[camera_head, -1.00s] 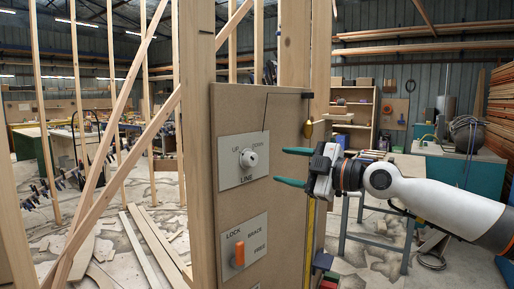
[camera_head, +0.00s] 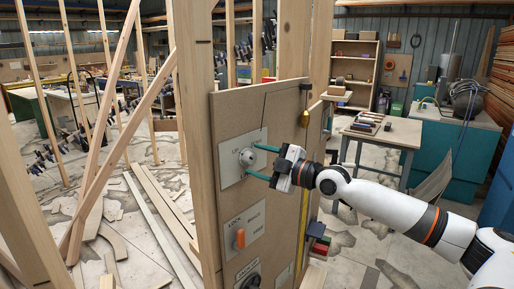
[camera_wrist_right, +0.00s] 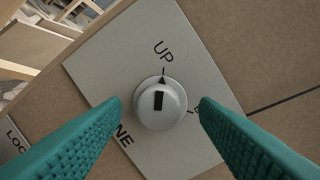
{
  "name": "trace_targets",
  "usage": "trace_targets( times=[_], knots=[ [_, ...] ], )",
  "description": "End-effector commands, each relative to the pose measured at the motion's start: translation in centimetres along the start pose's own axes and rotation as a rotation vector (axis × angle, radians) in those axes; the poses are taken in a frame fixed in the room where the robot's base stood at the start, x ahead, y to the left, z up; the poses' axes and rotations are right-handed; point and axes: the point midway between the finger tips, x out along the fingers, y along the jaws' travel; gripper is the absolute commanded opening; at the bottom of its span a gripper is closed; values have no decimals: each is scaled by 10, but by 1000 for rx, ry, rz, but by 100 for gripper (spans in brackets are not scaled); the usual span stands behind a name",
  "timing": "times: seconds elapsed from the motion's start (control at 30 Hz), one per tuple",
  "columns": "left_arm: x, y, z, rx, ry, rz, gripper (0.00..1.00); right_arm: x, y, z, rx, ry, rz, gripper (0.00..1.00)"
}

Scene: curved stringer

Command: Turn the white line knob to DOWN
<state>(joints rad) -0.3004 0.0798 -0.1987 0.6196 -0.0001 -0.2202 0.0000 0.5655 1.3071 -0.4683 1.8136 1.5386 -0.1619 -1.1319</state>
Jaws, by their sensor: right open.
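The white line knob (camera_head: 247,157) sits on a pale label plate (camera_head: 232,165) on the brown panel (camera_head: 285,125). In the right wrist view the knob (camera_wrist_right: 172,115) is in the middle, and its dark mark points toward the word UP. In the wrist view the fingertips (camera_wrist_right: 160,106) stand on both sides of the knob, with a small gap on each side. My left gripper is out of view.
Below is a second plate with an orange lever (camera_head: 239,238) and the words LOCK, BRACE and FREE. A black knob (camera_head: 250,282) shows lower down. A wooden post (camera_head: 196,130) stands left of the panel.

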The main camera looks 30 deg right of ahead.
Motion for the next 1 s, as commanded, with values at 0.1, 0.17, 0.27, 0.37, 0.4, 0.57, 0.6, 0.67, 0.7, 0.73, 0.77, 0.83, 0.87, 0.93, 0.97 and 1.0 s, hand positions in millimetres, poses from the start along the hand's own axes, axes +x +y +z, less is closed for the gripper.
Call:
trace_targets(
  times=[0.1, 0.17, 0.27, 0.37, 0.4, 0.57, 0.6, 0.67, 0.7, 0.73, 0.77, 0.83, 0.87, 0.93, 0.97, 1.0],
  knots=[
    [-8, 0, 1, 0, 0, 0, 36, 8, -1, 2, 1, -1, 0, 55],
    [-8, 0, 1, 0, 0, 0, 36, 9, 0, 1, 0, -1, 1, 55],
    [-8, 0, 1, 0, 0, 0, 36, 10, 1, 1, -1, 0, 1, 55],
    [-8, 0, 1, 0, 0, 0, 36, 10, 1, 0, -1, 0, 1, 55],
    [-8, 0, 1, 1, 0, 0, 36, 10, 1, 0, -1, 0, 1, 55],
    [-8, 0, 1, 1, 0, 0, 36, 10, 1, 1, -1, 0, 1, 36],
    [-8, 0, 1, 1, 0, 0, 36, 10, 1, 1, -1, 0, 1, 29],
    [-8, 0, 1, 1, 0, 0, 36, 10, 1, 1, -1, 0, 1, 19],
    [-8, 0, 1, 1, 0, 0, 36, 10, 1, 1, -1, 0, 1, 13],
    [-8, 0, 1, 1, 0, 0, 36, 10, 1, 1, -1, 0, 1, 11],
    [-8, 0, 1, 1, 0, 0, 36, 10, 1, 1, -1, 0, 1, 11],
    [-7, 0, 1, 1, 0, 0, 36, 10, 1, 0, 2, 0, 1, 11],
    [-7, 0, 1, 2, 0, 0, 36, 10, 1, 0, 4, -1, 1, 11],
    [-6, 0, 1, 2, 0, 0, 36, 10, 2, 0, 13, -1, 0, 11],
    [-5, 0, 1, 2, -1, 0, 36, 10, 2, 0, 19, -2, -1, 11],
    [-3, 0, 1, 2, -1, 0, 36, 10, 2, 0, 31, -3, -2, 11]
  ],
)
